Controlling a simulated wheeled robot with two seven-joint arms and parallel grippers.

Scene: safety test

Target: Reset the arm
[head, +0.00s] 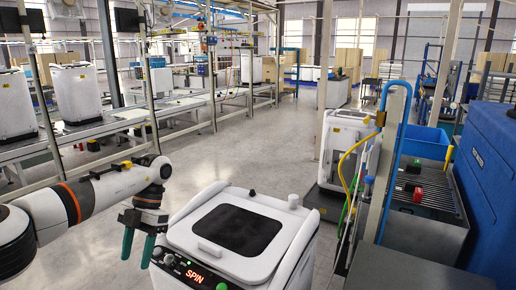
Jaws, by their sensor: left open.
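My left arm (95,193) comes in from the left, white with an orange ring, and bends down at the wrist. My left gripper (138,247) points downward, its two teal fingers apart and nothing between them. It hangs just left of a white top-loading machine (185,228) with a dark lid panel and a red "SPIN" display (195,275). I cannot tell whether the fingers touch the machine's side. My right gripper is not in view.
White machines (76,92) stand on a conveyor line (120,122) at the left. Another white machine (340,140) stands behind at the right, near a post with yellow and green hoses. A roller bench (435,190) and large blue unit (488,165) fill the right. Grey floor (245,150) is clear beyond.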

